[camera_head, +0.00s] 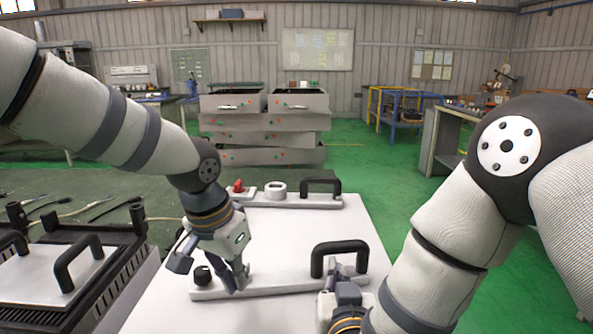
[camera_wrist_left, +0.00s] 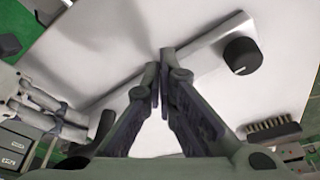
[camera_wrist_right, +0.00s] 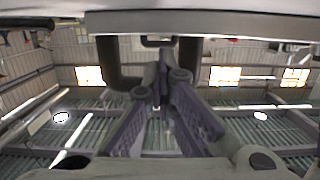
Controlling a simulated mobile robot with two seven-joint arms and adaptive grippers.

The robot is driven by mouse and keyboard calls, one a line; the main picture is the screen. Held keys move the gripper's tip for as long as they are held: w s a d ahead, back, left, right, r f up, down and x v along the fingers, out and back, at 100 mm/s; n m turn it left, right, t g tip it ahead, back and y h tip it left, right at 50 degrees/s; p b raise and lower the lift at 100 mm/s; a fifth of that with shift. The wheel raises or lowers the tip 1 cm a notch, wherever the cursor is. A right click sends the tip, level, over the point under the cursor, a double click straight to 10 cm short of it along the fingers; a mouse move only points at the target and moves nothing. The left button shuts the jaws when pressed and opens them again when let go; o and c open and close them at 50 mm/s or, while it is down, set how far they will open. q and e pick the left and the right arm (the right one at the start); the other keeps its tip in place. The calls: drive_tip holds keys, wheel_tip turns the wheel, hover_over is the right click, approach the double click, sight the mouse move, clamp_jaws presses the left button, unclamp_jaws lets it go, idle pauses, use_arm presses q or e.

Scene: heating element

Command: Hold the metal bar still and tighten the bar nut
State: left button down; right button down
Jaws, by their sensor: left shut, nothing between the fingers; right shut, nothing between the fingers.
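A long pale bar (camera_head: 280,285) lies on the white table top, with a black knob (camera_head: 203,276), seemingly the bar nut, at its left end and a black handle (camera_head: 340,247) at its right. The bar (camera_wrist_left: 205,50) and the knob (camera_wrist_left: 242,56) also show in the left wrist view. My left gripper (camera_head: 240,288) is shut and empty, pointing down by the bar just right of the knob; contact cannot be told. My right gripper (camera_wrist_right: 160,67) is shut and empty, its tips between the legs of the handle (camera_wrist_right: 113,62) in the right wrist view.
A second bar (camera_head: 300,202) with a black handle, a white ring (camera_head: 276,189) and a red part (camera_head: 238,187) lies farther back. A dark brush (camera_wrist_left: 273,129) is near the knob. A dark-framed unit with black handles (camera_head: 60,280) stands left.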

use_arm(q)
drive_tip(key=shift+f, duration=0.3)
drive_tip(key=shift+w+f, duration=0.2)
drive_tip(key=shift+w, duration=0.25)
idle(0.8)
drive_tip(key=shift+a, duration=0.25)
drive_tip(key=shift+w+a, duration=0.2)
drive_tip(key=shift+a, duration=0.2)
drive_tip(key=shift+w+a, duration=0.3)
drive_tip(key=shift+a, duration=0.1)
drive_tip(key=shift+w, duration=0.1)
idle(0.5)
